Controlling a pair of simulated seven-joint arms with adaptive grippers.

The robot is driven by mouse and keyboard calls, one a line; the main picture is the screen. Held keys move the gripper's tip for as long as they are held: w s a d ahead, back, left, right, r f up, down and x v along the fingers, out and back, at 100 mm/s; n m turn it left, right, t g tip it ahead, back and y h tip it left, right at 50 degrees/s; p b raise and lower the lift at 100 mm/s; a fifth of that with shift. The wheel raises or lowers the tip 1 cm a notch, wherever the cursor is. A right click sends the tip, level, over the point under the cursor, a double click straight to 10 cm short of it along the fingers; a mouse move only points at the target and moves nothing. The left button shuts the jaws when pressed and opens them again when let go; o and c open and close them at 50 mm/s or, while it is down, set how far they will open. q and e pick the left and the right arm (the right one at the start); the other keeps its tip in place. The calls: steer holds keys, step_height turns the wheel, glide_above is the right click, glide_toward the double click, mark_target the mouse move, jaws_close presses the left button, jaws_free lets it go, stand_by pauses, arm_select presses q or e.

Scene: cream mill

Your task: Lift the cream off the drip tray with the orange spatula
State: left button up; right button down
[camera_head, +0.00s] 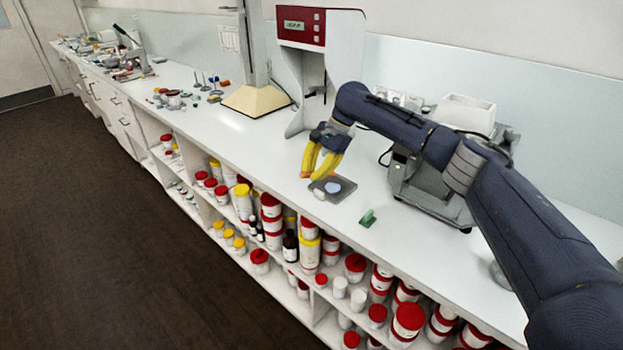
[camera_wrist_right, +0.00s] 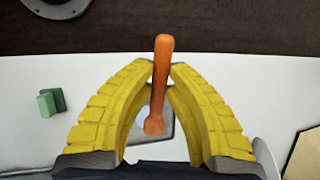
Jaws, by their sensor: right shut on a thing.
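My right gripper (camera_head: 318,172) has yellow fingers and hangs just above the left side of the drip tray. It is shut on the orange spatula (camera_wrist_right: 161,60), which lies between the fingertips in the wrist view, its wider end toward the bottom of that picture. In the head view only small orange bits show at the fingertips. The drip tray (camera_head: 349,184) is a small grey square plate on the bench. The cream (camera_head: 334,187) is a pale blob on it. In the wrist view the fingers and spatula partly hide the tray. My left gripper is not in view.
A small green block (camera_head: 368,218) lies near the bench's front edge. A red and white machine (camera_head: 310,30) stands behind the gripper and a grey device (camera_head: 432,187) stands to the right. Shelves of jars (camera_head: 310,250) are below.

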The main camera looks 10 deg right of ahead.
steer(key=shift+f, duration=0.15)
steer(key=shift+f, duration=2.25)
steer(key=shift+f, duration=0.4)
stand_by(0.7)
steer(key=shift+r, duration=0.1)
steer(key=shift+r, duration=2.95)
steer(key=shift+n, duration=0.3)
